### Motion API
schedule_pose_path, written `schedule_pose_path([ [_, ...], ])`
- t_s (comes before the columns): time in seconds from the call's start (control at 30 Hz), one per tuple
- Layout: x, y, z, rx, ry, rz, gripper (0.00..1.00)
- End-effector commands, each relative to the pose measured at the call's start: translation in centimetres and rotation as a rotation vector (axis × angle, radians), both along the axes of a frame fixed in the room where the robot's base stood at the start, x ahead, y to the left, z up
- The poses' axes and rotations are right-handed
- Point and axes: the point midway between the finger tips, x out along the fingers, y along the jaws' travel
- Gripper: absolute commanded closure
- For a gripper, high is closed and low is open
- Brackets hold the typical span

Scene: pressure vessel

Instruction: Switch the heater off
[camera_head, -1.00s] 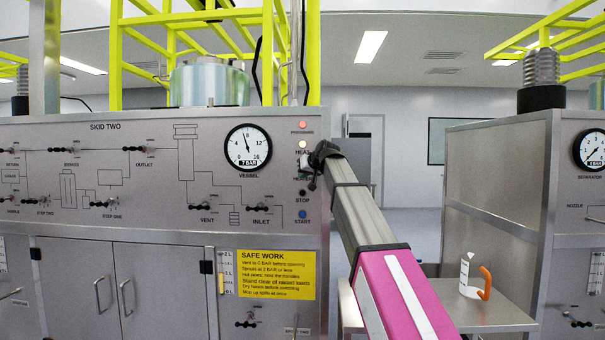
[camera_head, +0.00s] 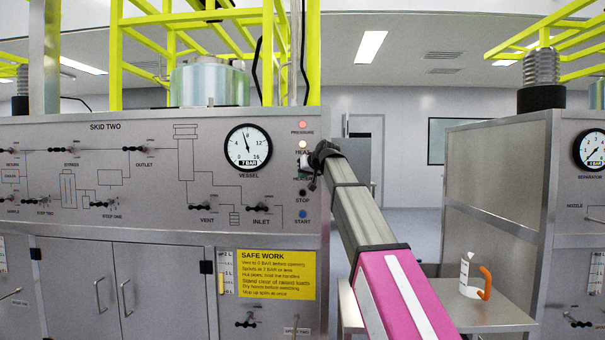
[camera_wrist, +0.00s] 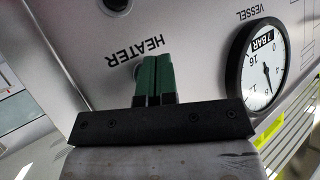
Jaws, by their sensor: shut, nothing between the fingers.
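The heater control sits on the right edge of the SKID TWO panel, by the HEATER label (camera_wrist: 137,48), which appears upside down in the wrist view. My gripper (camera_wrist: 156,62) has its two green fingers together, with nothing between them. The fingertips are right at the HEATER label and cover most of the control; a small grey rounded part shows beside them. Whether they touch it, and its position, I cannot tell. In the head view my gripper (camera_head: 306,165) is at the panel below a pale lit heat lamp (camera_head: 302,145) and hides the control.
Below are a black STOP button (camera_head: 302,191) and a blue START button (camera_head: 302,214). A red pressure lamp (camera_head: 302,125) is above. The vessel gauge (camera_head: 248,147) is to the left. A side table (camera_head: 490,315) with an orange-handled item stands right.

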Motion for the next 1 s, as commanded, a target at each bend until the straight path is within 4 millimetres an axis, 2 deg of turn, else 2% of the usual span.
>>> schedule_pose_path([
  [0.23,0.79,-0.01,0.03,0.000,0.000,0.000,1.00],
  [1.0,1.17,-0.04,0.03,0.000,0.000,0.000,1.00],
])
